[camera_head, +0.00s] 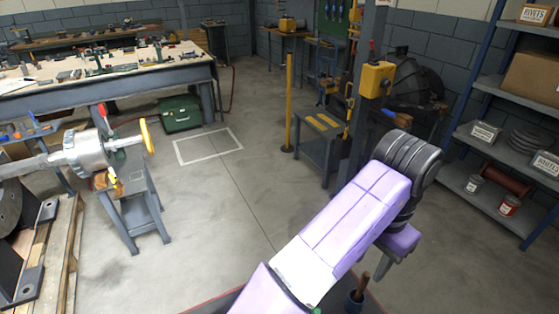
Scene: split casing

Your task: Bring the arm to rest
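My arm, with purple and white links and a dark ribbed joint, reaches from the bottom middle up to the right and folds down behind the joint. A purple part with a grey piece below it shows under the joint. I cannot make out gripper fingers there; my gripper is not clearly in view and seems hidden behind or below the arm. The arm stands clear of the workbench and the shelves in the picture. A silver casing (88,152) on a shaft with a yellow ring (147,136) sits at the left, apart from my arm.
A grey stand (140,213) is by the casing. A pallet (62,262) lies at lower left, a workbench (180,77) at upper left, a green box (180,114) on the floor. Shelves (500,155) stand right. A cup (353,302) with a handle is at bottom. Middle floor is clear.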

